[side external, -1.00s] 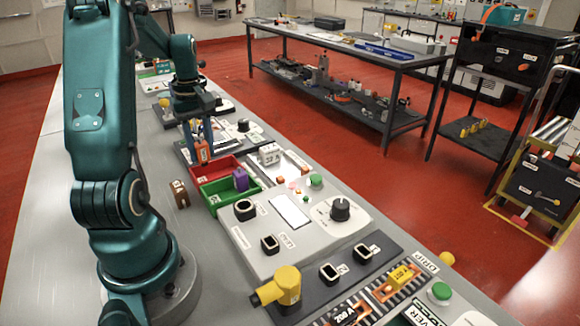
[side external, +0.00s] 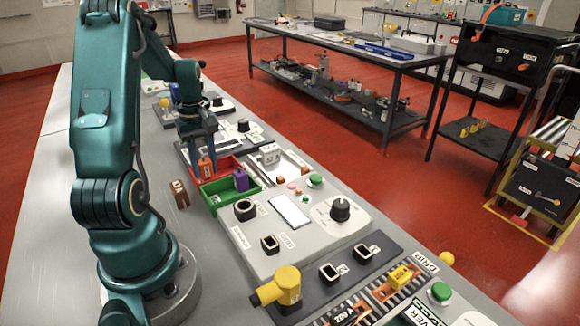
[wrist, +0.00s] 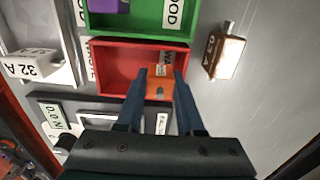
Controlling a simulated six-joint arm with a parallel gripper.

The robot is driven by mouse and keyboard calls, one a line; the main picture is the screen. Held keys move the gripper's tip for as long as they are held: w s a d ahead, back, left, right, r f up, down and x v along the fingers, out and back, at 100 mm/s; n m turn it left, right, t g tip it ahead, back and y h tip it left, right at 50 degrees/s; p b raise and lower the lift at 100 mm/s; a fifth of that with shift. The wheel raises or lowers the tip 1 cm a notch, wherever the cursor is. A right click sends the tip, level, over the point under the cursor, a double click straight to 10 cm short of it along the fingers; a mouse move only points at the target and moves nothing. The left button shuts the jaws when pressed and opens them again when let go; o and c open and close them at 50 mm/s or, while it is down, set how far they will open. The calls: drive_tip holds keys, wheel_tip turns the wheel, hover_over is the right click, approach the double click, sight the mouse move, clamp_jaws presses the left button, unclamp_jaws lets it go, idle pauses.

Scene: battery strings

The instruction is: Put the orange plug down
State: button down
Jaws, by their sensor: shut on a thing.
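My gripper (side external: 204,158) is shut on the orange plug (side external: 207,168). In the wrist view the orange plug (wrist: 160,87) sits between my two fingertips (wrist: 160,75), over the near part of the red tray (wrist: 112,68). In the side view the plug is low at the red tray (side external: 229,163). I cannot tell whether it touches the tray floor. The red tray looks otherwise empty.
The green tray (side external: 214,206) adjoins the red one and holds a purple plug (side external: 241,179). A brown plug (side external: 180,194) stands on the bench beside the trays. A white block marked 32 A (side external: 269,154) stands on the other side.

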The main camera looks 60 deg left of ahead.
sight(204, 161)
drive_tip(key=c, duration=0.5)
unclamp_jaws()
drive_tip(key=shift+r, duration=0.15)
wheel_tip(204, 161, up, 13)
drive_tip(key=w+d+r+m+t+y, duration=0.1)
drive_tip(key=w+d+m, duration=0.1)
drive_tip(key=d+m, duration=0.35)
drive_tip(key=w+d+r+m+t, duration=0.1)
drive_tip(key=w+d+r+m, duration=0.1)
drive_tip(key=d, duration=0.6)
drive_tip(key=s+d+f+m+t, duration=0.1)
drive_tip(key=s+d+m, duration=0.1)
drive_tip(key=d+m, duration=0.1)
drive_tip(key=s+d+f+m+t, duration=0.1)
drive_tip(key=d+m, duration=0.3)
drive_tip(key=d, duration=0.2)
drive_tip(key=s+d+f+m+t+h, duration=0.1)
drive_tip(key=s+d+m, duration=0.1)
drive_tip(key=d+m, duration=0.1)
drive_tip(key=shift+s+d+f+m+t, duration=0.1)
drive_tip(key=shift+s+d+m+t, duration=0.05)
drive_tip(key=shift+d, duration=0.3)
drive_tip(key=shift+s+d+m+t, duration=0.1)
drive_tip(key=shift+s+d+t, duration=0.05)
drive_tip(key=shift+d, duration=0.3)
